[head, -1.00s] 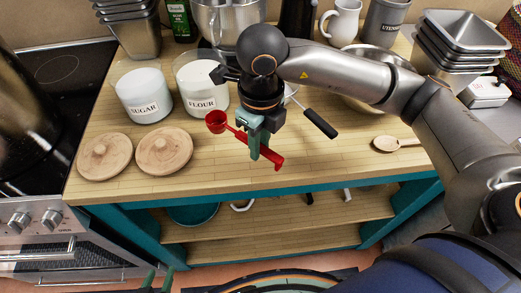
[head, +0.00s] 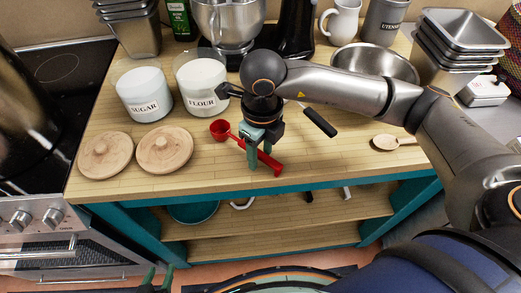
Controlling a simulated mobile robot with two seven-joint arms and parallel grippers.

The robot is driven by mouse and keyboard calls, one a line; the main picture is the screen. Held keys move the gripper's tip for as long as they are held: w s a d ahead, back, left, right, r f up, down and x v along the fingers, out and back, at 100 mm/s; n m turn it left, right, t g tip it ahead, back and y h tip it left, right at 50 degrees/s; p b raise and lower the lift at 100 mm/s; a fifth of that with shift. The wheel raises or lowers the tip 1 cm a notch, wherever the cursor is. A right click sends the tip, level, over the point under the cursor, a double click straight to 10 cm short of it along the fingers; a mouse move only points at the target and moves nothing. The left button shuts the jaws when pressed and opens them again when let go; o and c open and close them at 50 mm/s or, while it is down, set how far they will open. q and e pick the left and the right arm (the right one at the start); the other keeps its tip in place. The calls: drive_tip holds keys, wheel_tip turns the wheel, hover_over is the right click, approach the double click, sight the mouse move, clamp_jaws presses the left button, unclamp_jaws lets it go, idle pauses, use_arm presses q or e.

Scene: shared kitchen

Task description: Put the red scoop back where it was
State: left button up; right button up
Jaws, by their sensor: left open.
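The red scoop (head: 220,130) lies on the wooden counter in front of the flour canister, with its bowl to the left and its handle running toward the front edge. My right gripper (head: 260,160) is above the handle, pointing down. Its green fingers stand apart on either side of the handle, which is partly hidden behind them. My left gripper (head: 158,280) is open and empty at the bottom edge of the view, low in front of the counter and far from the scoop.
The flour canister (head: 202,90) and sugar canister (head: 145,97) stand open behind two round wooden lids (head: 165,148). A black-handled tool (head: 320,122) and a wooden spoon (head: 392,142) lie to the right. The counter's front strip is clear.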

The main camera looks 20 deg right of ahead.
wheel_tip(320, 180, up, 12)
drive_tip(key=shift+r, duration=0.2)
idle(0.5)
drive_tip(key=shift+s+f, duration=0.1)
drive_tip(key=shift+s, duration=0.1)
idle(1.0)
